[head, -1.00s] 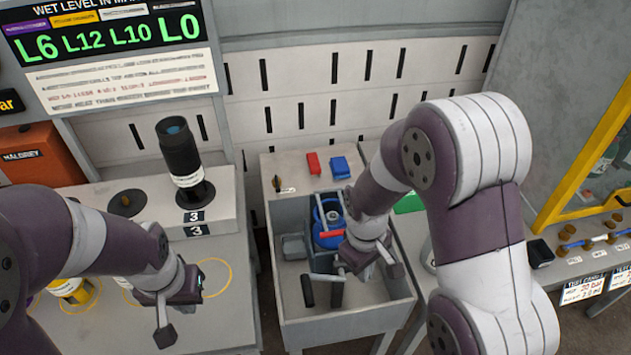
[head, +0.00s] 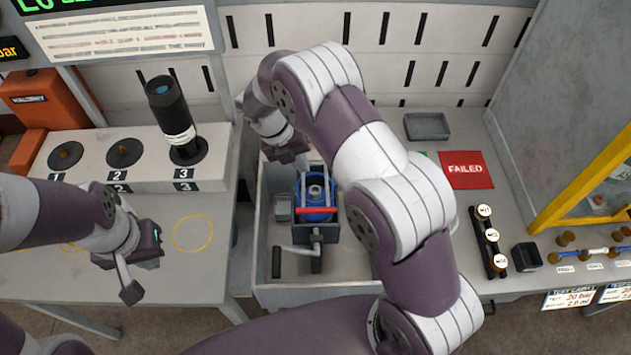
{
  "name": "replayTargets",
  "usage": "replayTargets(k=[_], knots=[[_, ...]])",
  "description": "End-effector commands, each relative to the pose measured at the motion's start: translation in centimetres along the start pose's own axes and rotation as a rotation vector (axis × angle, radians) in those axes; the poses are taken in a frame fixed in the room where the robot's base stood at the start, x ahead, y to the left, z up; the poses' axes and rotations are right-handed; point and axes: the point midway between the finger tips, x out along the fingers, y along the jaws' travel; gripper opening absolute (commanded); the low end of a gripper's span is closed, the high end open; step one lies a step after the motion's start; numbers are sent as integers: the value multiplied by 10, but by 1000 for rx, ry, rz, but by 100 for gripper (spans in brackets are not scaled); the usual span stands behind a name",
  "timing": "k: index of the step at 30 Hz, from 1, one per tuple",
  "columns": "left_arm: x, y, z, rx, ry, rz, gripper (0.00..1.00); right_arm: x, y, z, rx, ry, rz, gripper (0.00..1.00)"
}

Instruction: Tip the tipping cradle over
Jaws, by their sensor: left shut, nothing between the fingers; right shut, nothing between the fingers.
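The tipping cradle (head: 315,236) stands in a grey sink-like basin (head: 263,215) in the middle of the head view. It holds a blue cylinder (head: 313,190), which looks upright, with a red bar (head: 316,210) across its front. A crank with a black grip (head: 276,262) reaches out to the cradle's front left. My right gripper (head: 290,155) is shut and empty over the basin's back edge, just behind and left of the cylinder. I cannot tell whether it touches the cradle. My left gripper (head: 131,286) is shut and empty over the left bench, well away from the cradle.
A black cylinder (head: 172,112) stands at position 3 on the raised shelf at left. My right arm hides the basin's right side.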

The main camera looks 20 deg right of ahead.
Motion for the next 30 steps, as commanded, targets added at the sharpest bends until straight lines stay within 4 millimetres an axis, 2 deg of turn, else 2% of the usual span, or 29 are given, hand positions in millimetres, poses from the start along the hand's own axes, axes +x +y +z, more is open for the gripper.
replayTargets(k=[4, 7, 9, 18, 24, 30], knots=[[2, 0, 0, 0, 0, 0, 0, 10, 0, 0, 1, 1, -1, 0], [5, 0, 1, 0, 0, 0, 0, 27, 0, -1, 2, 3, -1, 0], [-3, 0, 0, 0, 0, 0, 0, 37, -2, -1, 2, 5, -2, 0], [-16, 0, -2, 0, 0, 0, 0, 88, -1, 0, 3, 1, 0, 0], [-17, 0, -2, 0, 0, 0, 0, 100, 0, 0, 2, 0, 1, 0], [-17, 0, -2, 0, 0, 0, 0, 100, 0, 0, 3, 0, 1, 0]])
